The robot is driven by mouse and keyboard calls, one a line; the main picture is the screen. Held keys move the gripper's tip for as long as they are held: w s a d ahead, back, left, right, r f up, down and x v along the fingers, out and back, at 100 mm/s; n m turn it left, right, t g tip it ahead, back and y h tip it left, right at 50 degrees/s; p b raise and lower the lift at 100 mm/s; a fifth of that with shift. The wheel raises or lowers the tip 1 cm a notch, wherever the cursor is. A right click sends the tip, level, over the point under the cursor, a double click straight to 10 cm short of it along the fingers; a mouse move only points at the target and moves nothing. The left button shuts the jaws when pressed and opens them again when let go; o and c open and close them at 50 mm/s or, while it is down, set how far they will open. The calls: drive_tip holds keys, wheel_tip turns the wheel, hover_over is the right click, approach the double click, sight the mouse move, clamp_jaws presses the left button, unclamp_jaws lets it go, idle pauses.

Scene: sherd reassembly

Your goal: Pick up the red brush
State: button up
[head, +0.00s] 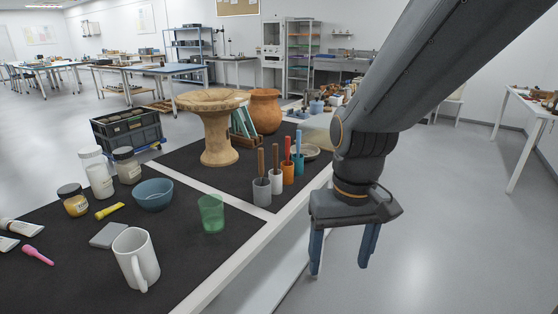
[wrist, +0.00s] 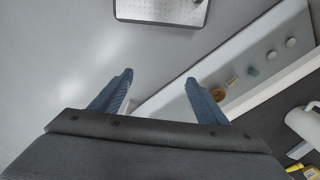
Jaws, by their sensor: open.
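The red brush (head: 287,149) stands upright, handle up, in a small orange cup (head: 288,173) on the dark mat of the near bench. Its lower end is hidden in the cup. It stands between a brown-handled brush in a white cup (head: 275,182) and a blue-handled brush (head: 299,143) in a teal cup. My gripper (head: 340,264) is open and empty, pointing down beyond the bench's right edge, to the right of the red brush and apart from it. In the wrist view my open fingers (wrist: 159,78) show, but I cannot make out the red brush.
A green glass (head: 211,214), a blue bowl (head: 153,194) and a white mug (head: 136,259) stand on the bench. A wide stone-like stand (head: 218,150) and a clay pot (head: 265,112) are behind the brush cups. Open floor lies right of the bench.

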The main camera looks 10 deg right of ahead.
drive_tip(key=shift+c, duration=0.4)
drive_tip(key=c, duration=1.1)
